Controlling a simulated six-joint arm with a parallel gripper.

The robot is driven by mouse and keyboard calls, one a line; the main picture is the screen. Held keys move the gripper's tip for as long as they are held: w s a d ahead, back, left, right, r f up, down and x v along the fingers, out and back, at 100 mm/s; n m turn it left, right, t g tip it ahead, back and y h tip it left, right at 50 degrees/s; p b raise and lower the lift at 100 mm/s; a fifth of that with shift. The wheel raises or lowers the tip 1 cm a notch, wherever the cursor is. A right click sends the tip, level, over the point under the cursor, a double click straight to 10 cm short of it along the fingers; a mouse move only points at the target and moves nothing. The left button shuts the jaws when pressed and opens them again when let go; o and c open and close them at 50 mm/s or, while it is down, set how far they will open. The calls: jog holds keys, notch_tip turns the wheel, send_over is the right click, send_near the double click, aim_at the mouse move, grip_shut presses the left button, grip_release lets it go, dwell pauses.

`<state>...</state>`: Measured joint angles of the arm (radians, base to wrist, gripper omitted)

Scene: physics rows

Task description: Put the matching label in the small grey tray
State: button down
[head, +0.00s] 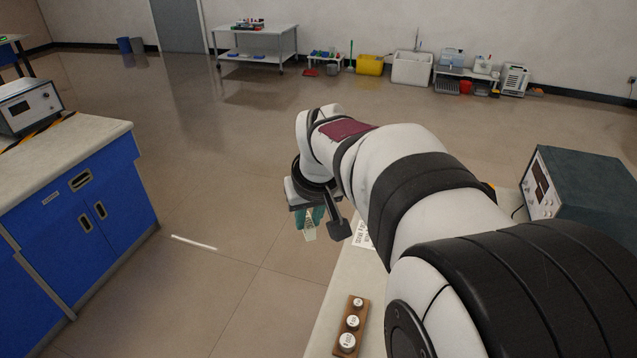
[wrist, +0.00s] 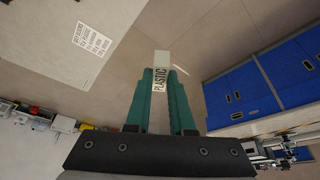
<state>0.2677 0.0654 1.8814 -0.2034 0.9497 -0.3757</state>
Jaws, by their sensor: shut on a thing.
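My gripper (head: 309,222) hangs off the left edge of the pale bench, over the open floor. Its teal fingers also show in the wrist view (wrist: 161,92), shut on a small pale label (wrist: 161,59). Black letters on the label read "PLASTIC", and its far end sticks out beyond the fingertips. In the head view the label (head: 310,234) shows as a pale piece below the fingers. A white sheet with printed lines (wrist: 95,40) lies on the bench; part of it shows in the head view (head: 361,237) behind my arm. I see no small grey tray; my arm hides much of the bench.
A wooden block (head: 340,352) with three white-topped pieces stands near the bench's left edge. A dark instrument box (head: 590,203) is at the right. A blue cabinet (head: 85,215) stands to the left across clear floor. Shelves and tubs line the far wall.

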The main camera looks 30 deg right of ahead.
jog(key=s+d+f+m+g+h, duration=0.15)
jog(key=d+f+m, duration=0.25)
jog(key=d+f, duration=0.65)
jog(key=s+d+f+m+h, duration=0.1)
jog(key=s+d+f+m, duration=0.15)
jog(key=d+f, duration=0.8)
jog(key=shift+m, duration=0.25)
jog(key=shift+d+f, duration=0.25)
jog(key=shift+f, duration=0.45)
jog(key=shift+d+f, duration=0.25)
jog(key=shift+f, duration=0.45)
jog(key=shift+d+f, duration=0.25)
jog(key=shift+f, duration=0.45)
jog(key=shift+f, duration=0.4)
jog(key=shift+c, duration=1.9)
grip_release()
jog(key=shift+r, duration=0.15)
notch_tip(320, 180, up, 8)
